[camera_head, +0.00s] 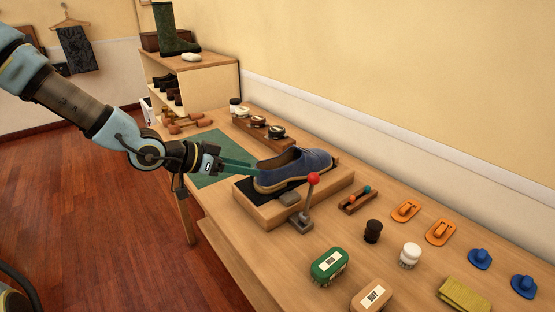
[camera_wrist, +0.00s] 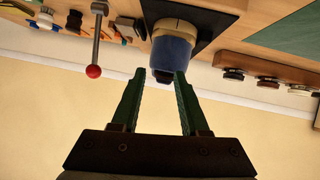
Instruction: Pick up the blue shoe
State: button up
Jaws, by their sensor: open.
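The blue shoe (camera_head: 293,169) sits on a wooden block with a black top (camera_head: 329,182) on the table, its heel toward my arm. My gripper (camera_head: 248,169) is level with the shoe's heel, its green fingers reaching toward it from the left. In the wrist view, which appears upside down, the shoe (camera_wrist: 171,55) shows between and beyond the two fingertips of my gripper (camera_wrist: 160,75). The fingers are apart, with nothing clearly held between them. In the head view, the fingertips look close to the heel; I cannot tell whether they touch.
A lever with a red ball (camera_head: 314,179) stands beside the block's front. Brushes (camera_head: 329,265), orange and blue items and a yellow cloth (camera_head: 463,294) lie to the right. Tins in a wooden rack (camera_head: 257,125) stand behind. A green mat (camera_head: 215,158) lies at left. A wall runs behind.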

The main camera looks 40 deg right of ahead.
aim_at(287, 165)
jog(key=shift+m+g+h, duration=0.4)
jog(key=shift+h, duration=0.2)
jog(key=d, duration=0.2)
jog(key=s+d, duration=0.1)
jog(key=d, duration=0.2)
jog(key=s+d, duration=0.1)
jog(key=d, duration=0.1)
jog(key=shift+d+p, duration=0.2)
jog(key=shift+p, duration=0.1)
jog(key=p+x, duration=0.1)
jog(key=x, duration=0.2)
jog(key=shift+w+d+f, duration=0.1)
jog(key=shift+d, duration=0.2)
jog(key=shift+d+f+p, duration=0.35)
jog(key=shift+d, duration=0.1)
jog(key=shift+c, duration=0.3)
grip_shut()
jog(key=shift+r, duration=0.1)
